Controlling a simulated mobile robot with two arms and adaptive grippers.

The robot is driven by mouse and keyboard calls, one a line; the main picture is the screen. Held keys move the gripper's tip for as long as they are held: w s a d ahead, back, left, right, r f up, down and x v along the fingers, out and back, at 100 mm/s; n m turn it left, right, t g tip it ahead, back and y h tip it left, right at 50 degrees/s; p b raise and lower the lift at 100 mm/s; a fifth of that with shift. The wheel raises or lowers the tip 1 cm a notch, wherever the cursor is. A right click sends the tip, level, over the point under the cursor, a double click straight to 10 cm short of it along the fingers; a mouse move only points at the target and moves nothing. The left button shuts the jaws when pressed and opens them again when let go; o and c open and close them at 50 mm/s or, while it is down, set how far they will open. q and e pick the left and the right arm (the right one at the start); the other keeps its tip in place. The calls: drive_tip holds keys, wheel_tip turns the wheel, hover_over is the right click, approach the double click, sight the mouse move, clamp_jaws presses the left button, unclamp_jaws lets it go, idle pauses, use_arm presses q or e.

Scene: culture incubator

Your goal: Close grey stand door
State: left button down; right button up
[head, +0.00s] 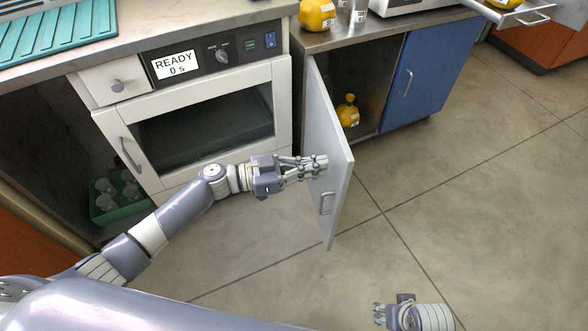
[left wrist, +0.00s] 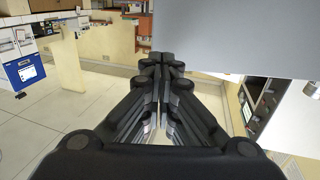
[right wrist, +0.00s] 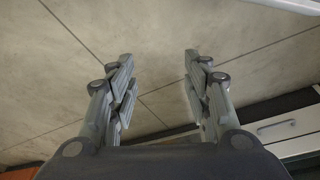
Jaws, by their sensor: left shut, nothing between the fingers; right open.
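The grey stand door (head: 334,150) stands wide open in the head view, swung out from the cabinet toward me, with its handle (head: 325,203) low on the face. My left gripper (head: 324,165) is shut and empty, its fingertips at the door's left side; I cannot tell whether they touch it. In the left wrist view, the shut left gripper (left wrist: 167,58) points along a flat grey panel (left wrist: 245,35), which appears to be the door. My right gripper (head: 378,315) is low in the head view, away from the door. The right wrist view shows this gripper (right wrist: 157,60) open and empty above the floor.
Inside the open stand a yellow flask (head: 348,112) stands near the front. A closed blue door (head: 432,65) is to its right. The white incubator (head: 205,110) with a READY display is to the left. The floor (head: 450,190) right of the grey door is clear.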

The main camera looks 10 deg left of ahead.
sight(346, 162)
use_arm(q)
drive_tip(key=shift+b+x, duration=0.3)
drive_tip(key=shift+x, duration=1.8)
use_arm(e)
drive_tip(key=shift+r, duration=1.15)
use_arm(q)
drive_tip(key=shift+d, duration=0.1)
